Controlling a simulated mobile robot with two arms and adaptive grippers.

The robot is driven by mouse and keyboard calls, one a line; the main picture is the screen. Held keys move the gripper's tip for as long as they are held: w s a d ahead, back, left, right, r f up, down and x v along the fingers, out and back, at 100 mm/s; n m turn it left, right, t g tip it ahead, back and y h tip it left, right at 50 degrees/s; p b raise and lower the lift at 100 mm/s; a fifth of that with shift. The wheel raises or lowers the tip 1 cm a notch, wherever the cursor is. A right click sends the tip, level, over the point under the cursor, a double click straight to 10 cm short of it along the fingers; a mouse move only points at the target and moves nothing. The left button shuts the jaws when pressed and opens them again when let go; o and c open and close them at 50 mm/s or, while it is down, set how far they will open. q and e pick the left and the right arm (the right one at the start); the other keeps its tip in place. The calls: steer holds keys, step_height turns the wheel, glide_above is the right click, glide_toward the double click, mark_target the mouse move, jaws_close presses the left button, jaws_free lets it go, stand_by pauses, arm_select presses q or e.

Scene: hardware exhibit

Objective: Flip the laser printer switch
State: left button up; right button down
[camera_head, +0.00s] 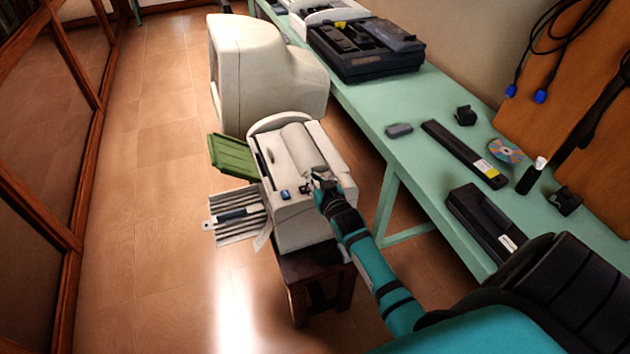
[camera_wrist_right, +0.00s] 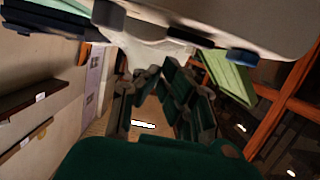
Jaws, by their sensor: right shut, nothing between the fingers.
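The laser printer (camera_head: 304,220) is a cream box with a raised round back, standing on a dark wooden stool. A small blue part (camera_head: 285,195) sits on its front top edge; I cannot tell if this is the switch. My right gripper (camera_head: 319,178) is shut and empty at the printer's right front top edge; contact cannot be told. In the right wrist view the printer's pale body (camera_wrist_right: 220,22) fills the top, with a dark blue part (camera_wrist_right: 243,57) on its edge, beyond my right gripper's fingers (camera_wrist_right: 150,78). My left gripper is not in view.
A green tray (camera_head: 232,155) and a ribbed grey tray (camera_head: 236,214) stick out left of the printer. A cream monitor (camera_head: 262,70) stands behind it. A green bench (camera_head: 420,185) with hardware runs along the right. Tiled floor (camera_head: 150,230) is clear at left.

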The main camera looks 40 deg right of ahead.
steer(key=shift+f, duration=0.65)
